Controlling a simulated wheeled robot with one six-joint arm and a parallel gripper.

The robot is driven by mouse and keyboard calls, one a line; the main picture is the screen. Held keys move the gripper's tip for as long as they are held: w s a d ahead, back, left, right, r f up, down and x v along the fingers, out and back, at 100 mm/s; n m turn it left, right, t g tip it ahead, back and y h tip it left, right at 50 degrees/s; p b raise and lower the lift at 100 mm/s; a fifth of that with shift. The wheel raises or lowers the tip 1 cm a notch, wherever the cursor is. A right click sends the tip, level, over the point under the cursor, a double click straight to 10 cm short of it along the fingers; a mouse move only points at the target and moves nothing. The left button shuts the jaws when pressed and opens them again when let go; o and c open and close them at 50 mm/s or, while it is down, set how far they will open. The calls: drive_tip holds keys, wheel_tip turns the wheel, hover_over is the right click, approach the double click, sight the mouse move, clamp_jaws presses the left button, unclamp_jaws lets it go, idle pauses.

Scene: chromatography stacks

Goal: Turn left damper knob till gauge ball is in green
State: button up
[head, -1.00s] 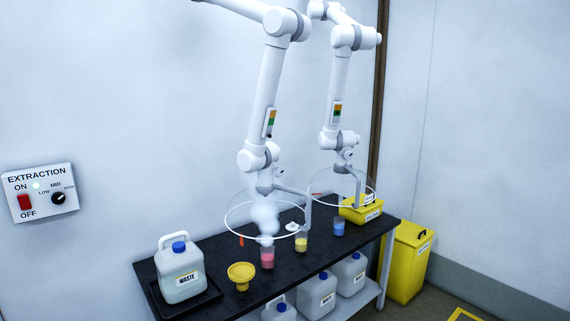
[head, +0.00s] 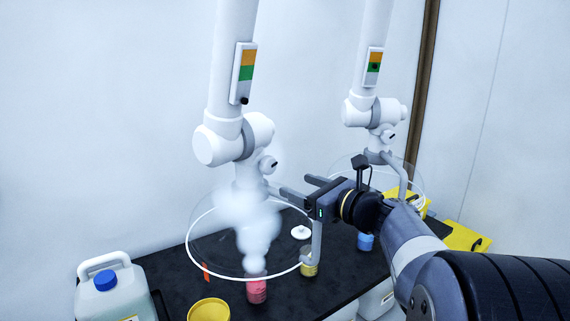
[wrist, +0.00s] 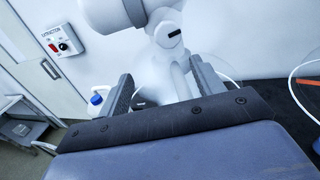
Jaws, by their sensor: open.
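The left extraction arm carries a gauge (head: 245,73) with orange and green bands; its black ball sits at the bottom, below the green. Under it, near the hood, is the white left damper knob (head: 268,165) with a dark mark. The knob also shows at the top of the wrist view (wrist: 168,36), beyond my fingers. My gripper (head: 296,186) is open and empty, just right of and slightly below the knob in the head view, apart from it. In the wrist view its two fingers (wrist: 160,68) stand wide apart.
The left clear hood (head: 196,245) hangs above a red pot (head: 257,291) with white vapour rising. The right arm's gauge (head: 374,62) has its ball in green. A waste can (head: 105,298) and yellow funnel (head: 208,310) stand on the black bench. An extraction switch panel (wrist: 62,42) is on the wall.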

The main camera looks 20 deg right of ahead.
sight(271, 168)
drive_tip(key=shift+w+d+r+m+t, duration=0.2)
drive_tip(key=shift+w+d, duration=0.1)
drive_tip(key=shift+w, duration=0.15)
drive_tip(key=shift+w+d+r+m+t, duration=0.1)
drive_tip(key=shift+w+d+m, duration=0.15)
drive_tip(key=shift+w, duration=0.2)
drive_tip(key=p+x, duration=0.2)
drive_tip(key=x, duration=0.8)
drive_tip(key=shift+a, duration=0.2)
